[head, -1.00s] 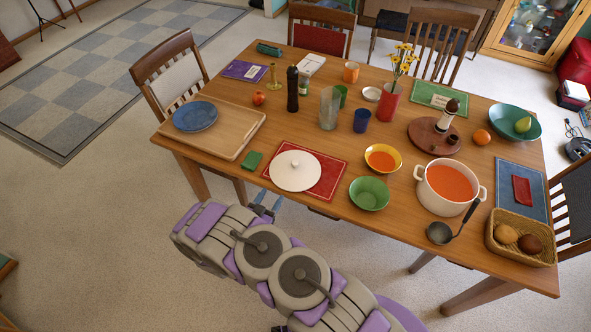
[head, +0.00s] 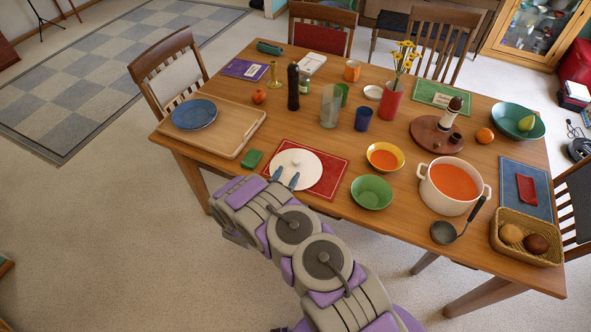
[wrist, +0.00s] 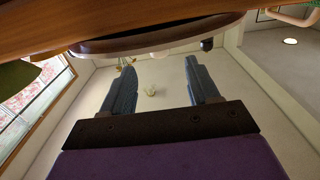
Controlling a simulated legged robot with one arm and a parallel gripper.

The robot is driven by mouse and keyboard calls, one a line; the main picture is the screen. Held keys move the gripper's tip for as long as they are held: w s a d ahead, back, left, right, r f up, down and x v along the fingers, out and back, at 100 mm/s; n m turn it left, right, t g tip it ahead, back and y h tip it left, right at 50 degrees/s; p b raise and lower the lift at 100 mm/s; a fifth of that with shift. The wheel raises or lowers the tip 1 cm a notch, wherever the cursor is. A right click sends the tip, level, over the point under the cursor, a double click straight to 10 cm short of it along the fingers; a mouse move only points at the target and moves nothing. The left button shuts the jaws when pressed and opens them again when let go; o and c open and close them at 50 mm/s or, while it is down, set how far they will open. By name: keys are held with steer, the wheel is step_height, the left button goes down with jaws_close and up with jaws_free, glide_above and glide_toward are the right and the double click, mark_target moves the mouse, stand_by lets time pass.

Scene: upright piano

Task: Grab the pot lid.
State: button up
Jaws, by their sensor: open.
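The pot lid (head: 308,165) is a white disc with a small round knob. It lies flat on a red mat (head: 334,175) at the table's near side. My gripper (head: 285,179) is at the lid's near edge in the head view, its blue fingers overlapping that edge. I cannot tell whether they touch it. In the wrist view my gripper (wrist: 162,82) shows two fingers spread apart with nothing between them. A dark, curved rim crosses the top of that view; I cannot tell what it belongs to.
A green block (head: 252,160) lies left of the mat. A green bowl (head: 372,190) and a yellow bowl (head: 384,157) stand to the right. The white pot (head: 453,205) of orange soup stands farther right, with a ladle (head: 446,232) beside it. A wooden tray (head: 238,135) lies left.

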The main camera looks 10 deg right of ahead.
mark_target(294, 164)
steer(key=shift+b+x, duration=0.9)
steer(key=shift+x, duration=1.9)
steer(key=shift+a+r, duration=0.1)
steer(key=shift+c, duration=1.2)
steer(key=shift+s, duration=0.1)
jaws_close()
